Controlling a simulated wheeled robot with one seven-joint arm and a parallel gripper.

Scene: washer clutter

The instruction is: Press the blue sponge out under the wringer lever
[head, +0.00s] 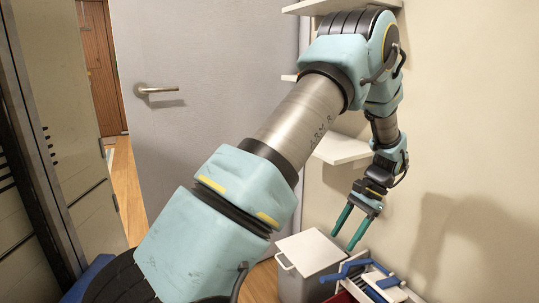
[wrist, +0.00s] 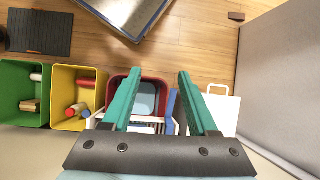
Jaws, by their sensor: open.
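My gripper (head: 342,242) is open, its two teal fingers pointing down, with nothing between the tips. It also shows in the wrist view (wrist: 158,74). A wringer with a blue lever (head: 345,269) and white frame (head: 393,291) stands below and right of the fingers in the head view. In the wrist view, the blue lever (wrist: 171,104) lies between the fingers, beside a red bucket (wrist: 163,82). A pale blue patch (wrist: 146,98) shows inside the bucket; I cannot tell whether it is water or the sponge. No blue sponge is clearly identifiable.
A white lidded bin (head: 309,250) stands left of the wringer.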

